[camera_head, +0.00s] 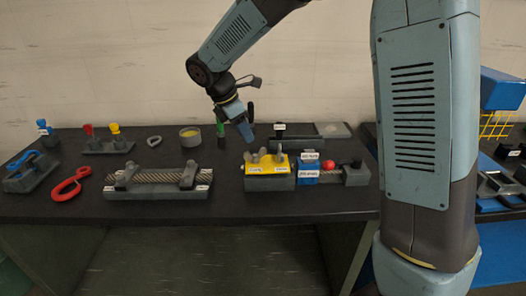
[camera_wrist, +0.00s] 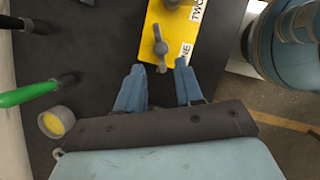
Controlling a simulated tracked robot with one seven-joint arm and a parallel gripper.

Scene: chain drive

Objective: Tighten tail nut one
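A yellow plate (camera_head: 262,168) lies on a grey block at the middle of the table, with two grey wing nuts standing on it. In the wrist view the yellow plate (camera_wrist: 168,20) carries labels reading TWO and, partly cut, ONE. The wing nut (camera_wrist: 160,48) beside the ONE label is nearest my gripper (camera_wrist: 158,66); the other is at the top edge. My gripper is open, its two blue fingers apart and empty, with this nut just beyond the fingertips in the picture. In the head view my gripper (camera_head: 245,132) points down behind and above the plate.
A round tin (camera_head: 190,136) and a green-handled tool (camera_head: 220,130) stand left of my gripper. A blue labelled block (camera_head: 308,170) with a red knob (camera_head: 328,163) lies right of the plate. A chain fixture (camera_head: 155,192) and red hook (camera_head: 70,185) lie further left.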

